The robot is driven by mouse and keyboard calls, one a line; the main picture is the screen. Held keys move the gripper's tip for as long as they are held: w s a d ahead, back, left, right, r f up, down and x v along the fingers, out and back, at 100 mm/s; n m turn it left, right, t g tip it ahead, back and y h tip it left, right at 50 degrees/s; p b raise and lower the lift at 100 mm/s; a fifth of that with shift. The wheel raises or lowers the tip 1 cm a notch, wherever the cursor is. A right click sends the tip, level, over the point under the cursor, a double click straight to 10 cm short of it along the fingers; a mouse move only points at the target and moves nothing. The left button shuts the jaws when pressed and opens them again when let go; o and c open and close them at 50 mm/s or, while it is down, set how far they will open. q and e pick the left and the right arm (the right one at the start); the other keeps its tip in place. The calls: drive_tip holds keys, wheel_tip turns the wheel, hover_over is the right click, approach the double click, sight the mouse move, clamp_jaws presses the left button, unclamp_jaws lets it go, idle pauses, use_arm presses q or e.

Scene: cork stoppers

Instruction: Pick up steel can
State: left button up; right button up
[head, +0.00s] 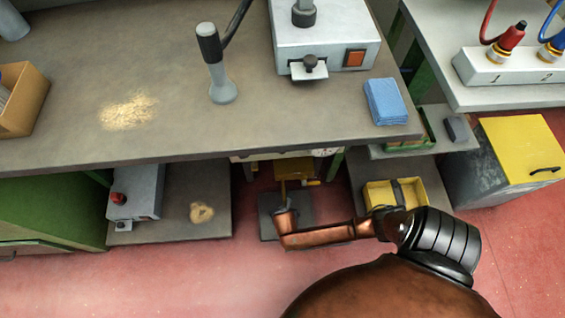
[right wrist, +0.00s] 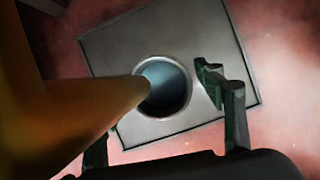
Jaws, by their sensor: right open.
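The steel can shows in the right wrist view as a round, open-topped vessel (right wrist: 181,92) with a pale rim and a dark blue-grey inside, seen from above. It stands on a grey square plate (right wrist: 112,52). My right gripper (right wrist: 160,115) is open, with its dark green fingers nearer the camera than the can. One finger is right of the can; the other is at lower left, partly hidden. A brown-yellow tube crosses from the left and covers the can's left edge. In the head view the plate (head: 305,204) is under the bench; I cannot make out the can there. My left gripper is not in view.
The workbench top (head: 170,60) overhangs the plate. A yellow-brown box (head: 296,165) hangs above it. A grey low shelf (head: 190,220) is to the left, and a yellow bin (head: 378,193) to the right. Red floor lies open in front.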

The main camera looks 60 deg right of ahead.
drive_tip(key=c, duration=1.6)
drive_tip(key=shift+r, duration=0.25)
